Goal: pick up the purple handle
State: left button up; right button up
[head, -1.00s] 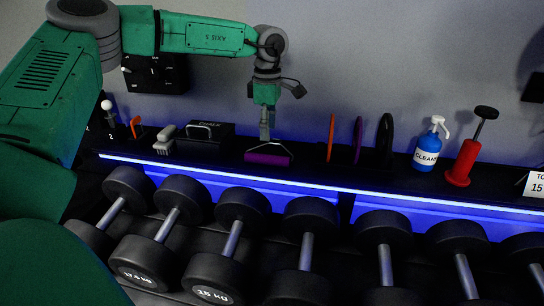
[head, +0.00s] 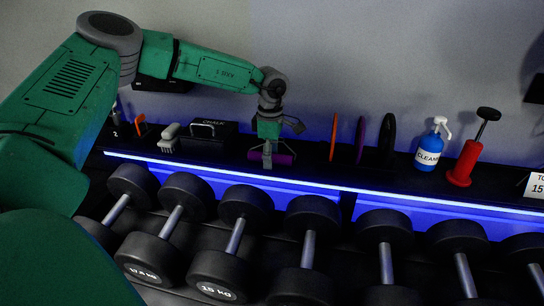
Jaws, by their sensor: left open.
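The purple handle (head: 284,158) lies on the black shelf in the head view, right of the chalk box. My left gripper (head: 267,160) points down over it, with its fingers at the handle's left part and hiding some of it. The jaws are open. Whether the fingers touch the handle cannot be told. My right gripper is not in view.
The chalk box (head: 209,136) and a grey brush (head: 168,138) stand left of the handle. Upright orange (head: 333,136) and purple (head: 359,139) discs, a cleaner bottle (head: 430,145) and a red pump (head: 467,160) stand to the right. Several dumbbells (head: 246,206) line the rack in front.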

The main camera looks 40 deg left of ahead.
pick_arm(q)
jog(key=shift+a, duration=0.1)
jog(key=shift+f, duration=0.1)
grip_shut()
jog(key=shift+r, duration=0.3)
jog(key=r, duration=0.2)
jog(key=r+b, duration=0.1)
jog(key=r, duration=0.1)
jog(key=s+r, duration=0.1)
jog(key=r, duration=0.1)
jog(key=shift+d+r+b, duration=0.25)
jog(key=shift+r+b, duration=0.1)
jog(key=shift+r, duration=0.05)
jog(key=s+d+b, duration=0.1)
jog(key=s+d, duration=0.3)
jog(key=s, duration=0.4)
jog(key=s+d+b, duration=0.1)
jog(key=s+d, duration=0.4)
jog(key=s, duration=0.3)
jog(key=shift+s, duration=0.25)
jog(key=shift+f+b, duration=0.15)
jog(key=shift+b, duration=0.15)
